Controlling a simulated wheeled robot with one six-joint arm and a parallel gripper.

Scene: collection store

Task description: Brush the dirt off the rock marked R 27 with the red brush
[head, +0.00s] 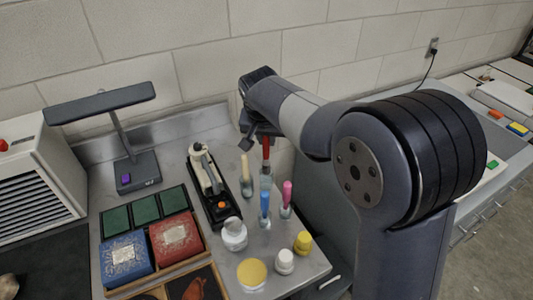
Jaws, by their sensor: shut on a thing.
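My gripper (259,138) is at the back of the steel bench, partly hidden by its own wrist, with its jaws shut on the red brush (266,148). The brush is upright, its red handle showing beside a dark finger. Its lower end is at a small clear holder (266,182); I cannot tell whether it is still inside. A brownish rock (8,287) shows partly at the lower left edge on a dark mat (55,265). No R 27 mark is readable, so I cannot tell whether this is that rock.
A cream brush (246,168), a blue one (265,203) and a pink one (287,192) stand close by in holders. Jars, including a yellow-lidded one (252,273), stand in front.

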